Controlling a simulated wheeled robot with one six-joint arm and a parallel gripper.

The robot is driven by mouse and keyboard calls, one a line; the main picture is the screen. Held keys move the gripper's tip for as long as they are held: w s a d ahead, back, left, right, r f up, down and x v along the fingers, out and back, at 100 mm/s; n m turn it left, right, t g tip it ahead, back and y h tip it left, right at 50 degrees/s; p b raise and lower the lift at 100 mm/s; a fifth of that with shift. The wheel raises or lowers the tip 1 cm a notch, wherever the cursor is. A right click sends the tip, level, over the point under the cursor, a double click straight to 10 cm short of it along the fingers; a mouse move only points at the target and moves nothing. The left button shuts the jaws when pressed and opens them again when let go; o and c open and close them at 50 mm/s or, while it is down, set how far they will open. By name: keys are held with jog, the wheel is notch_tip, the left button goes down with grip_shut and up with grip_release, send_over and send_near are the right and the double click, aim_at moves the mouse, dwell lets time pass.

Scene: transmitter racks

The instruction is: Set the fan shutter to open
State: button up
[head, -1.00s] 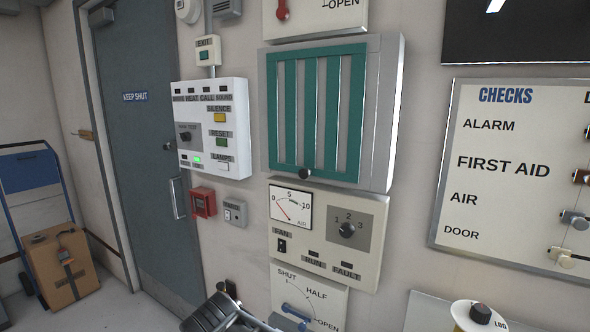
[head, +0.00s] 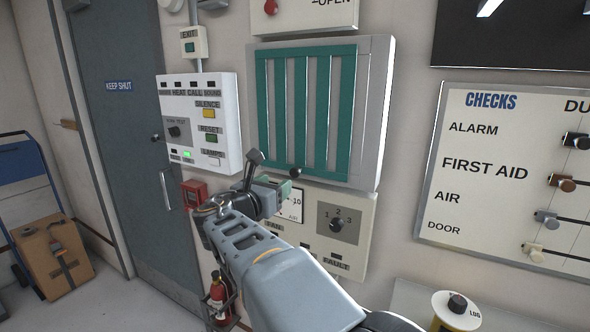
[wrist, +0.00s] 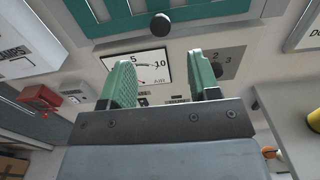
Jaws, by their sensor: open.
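A slatted teal shutter (head: 262,110) in a grey frame is on the wall in the head view. A round black knob (head: 296,173) sits at its lower edge; it also shows in the wrist view (wrist: 160,25). My gripper (head: 273,186) is open and empty, close to the knob and in front of the fan panel (head: 355,210). In the wrist view the green-padded fingers (wrist: 160,78) are apart, below the knob, with the panel's gauge (wrist: 138,69) behind them.
An alarm box (head: 200,120) and a red call point (head: 194,193) are left of the shutter. A CHECKS board (head: 480,180) is on the right.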

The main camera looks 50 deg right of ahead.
aim_at(293, 172)
jog(key=p+x, duration=0.2)
jog(key=x, duration=0.8)
jog(key=shift+d, duration=0.3)
grip_shut()
